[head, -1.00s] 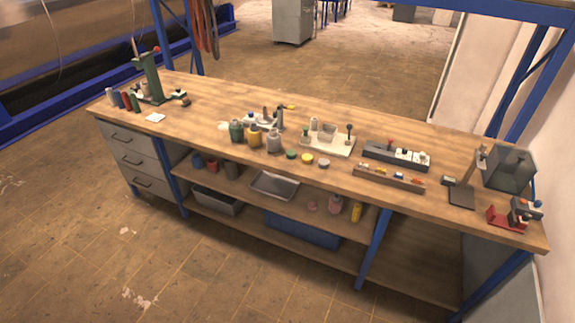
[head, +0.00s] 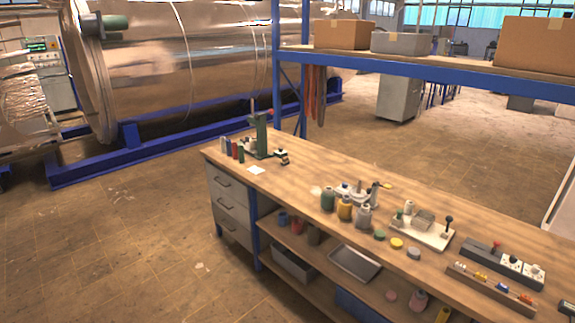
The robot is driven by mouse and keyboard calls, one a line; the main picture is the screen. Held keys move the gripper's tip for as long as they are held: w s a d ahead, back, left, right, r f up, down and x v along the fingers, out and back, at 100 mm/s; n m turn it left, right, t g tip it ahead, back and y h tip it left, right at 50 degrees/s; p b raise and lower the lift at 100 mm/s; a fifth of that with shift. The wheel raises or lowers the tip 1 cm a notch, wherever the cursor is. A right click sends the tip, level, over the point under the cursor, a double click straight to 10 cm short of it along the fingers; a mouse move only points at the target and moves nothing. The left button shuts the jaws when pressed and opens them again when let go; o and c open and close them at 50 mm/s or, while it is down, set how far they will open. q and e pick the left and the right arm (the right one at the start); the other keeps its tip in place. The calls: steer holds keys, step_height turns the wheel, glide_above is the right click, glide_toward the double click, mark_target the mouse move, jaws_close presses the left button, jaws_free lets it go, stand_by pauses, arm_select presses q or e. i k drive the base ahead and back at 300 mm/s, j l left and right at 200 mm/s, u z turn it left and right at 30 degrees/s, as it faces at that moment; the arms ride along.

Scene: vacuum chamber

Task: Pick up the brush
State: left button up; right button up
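I cannot pick out the brush for certain at this size. A small item with a yellow end (head: 384,185) lies on the wooden workbench (head: 318,172), behind a cluster of bottles; it is too small to tell what it is. Neither of my grippers shows in the head view.
Green, yellow and grey bottles (head: 345,207) stand mid-bench. A green stand (head: 260,135) is at the far left end, and a power strip (head: 503,263) at the right. A blue-framed shelf with boxes (head: 342,34) hangs above the back.

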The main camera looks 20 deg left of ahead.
mark_target(286, 161)
steer(key=z, duration=0.15)
steer(key=i+j+z, duration=0.25)
steer(key=j+z, duration=0.25)
steer(key=j, duration=0.15)
steer(key=i+j+z, duration=0.1)
steer(key=j+z, duration=0.15)
steer(key=j, duration=0.15)
